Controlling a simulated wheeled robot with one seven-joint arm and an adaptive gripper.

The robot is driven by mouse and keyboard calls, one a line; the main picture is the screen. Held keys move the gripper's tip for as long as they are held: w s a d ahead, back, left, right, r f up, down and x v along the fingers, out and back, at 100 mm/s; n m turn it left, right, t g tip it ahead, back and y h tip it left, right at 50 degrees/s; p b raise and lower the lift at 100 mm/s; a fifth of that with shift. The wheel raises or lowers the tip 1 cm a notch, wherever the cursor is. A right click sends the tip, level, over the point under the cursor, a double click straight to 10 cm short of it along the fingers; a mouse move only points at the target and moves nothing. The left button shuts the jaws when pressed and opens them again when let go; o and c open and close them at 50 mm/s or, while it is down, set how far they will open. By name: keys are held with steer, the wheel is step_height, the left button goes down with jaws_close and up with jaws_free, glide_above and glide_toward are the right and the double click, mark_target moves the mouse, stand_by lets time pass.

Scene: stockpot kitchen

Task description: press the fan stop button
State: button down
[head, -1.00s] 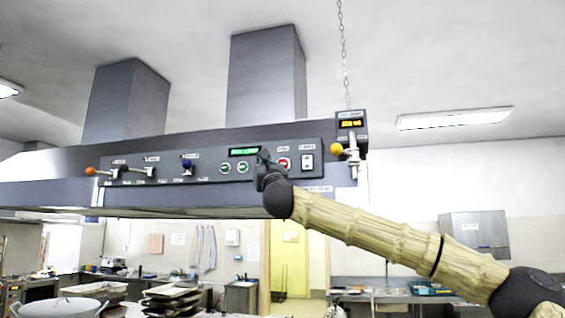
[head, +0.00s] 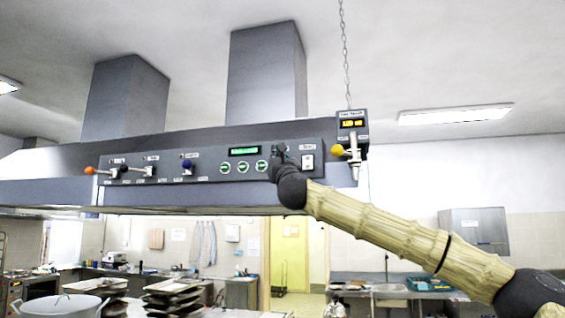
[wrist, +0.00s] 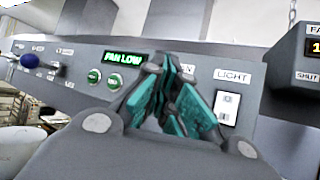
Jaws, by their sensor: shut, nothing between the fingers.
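The hood's control panel (head: 210,163) carries a row of round green buttons (head: 243,167) and a lit green display (head: 244,151). The display reads "FAN LOW" in the wrist view (wrist: 124,57). My gripper (head: 280,152) is shut and empty, its fingertips in front of the panel just right of the green buttons. In the wrist view the teal-padded fingers (wrist: 172,68) point at the panel. The red-ringed button is hidden behind my gripper in both current views. I cannot tell whether the fingertips touch it.
A white light switch (head: 308,162) sits close right of my gripper. A yellow-knobbed lever (head: 337,149) and a small box with an amber display (head: 351,122) are further right. Blue- (head: 187,165) and orange-knobbed (head: 89,170) levers are on the left.

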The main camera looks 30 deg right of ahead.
steer(key=w+d, duration=0.4)
steer(key=shift+d+p, duration=0.35)
steer(key=shift+p, duration=0.1)
steer(key=shift+w+d+b, duration=0.55)
steer(key=shift+d+b, duration=0.05)
steer(key=shift+b, duration=0.15)
stand_by(2.5)
steer(key=shift+s+a, duration=0.1)
steer(key=shift+s+a+b, duration=0.45)
steer(key=shift+a+b, duration=0.1)
steer(key=shift+b, duration=0.25)
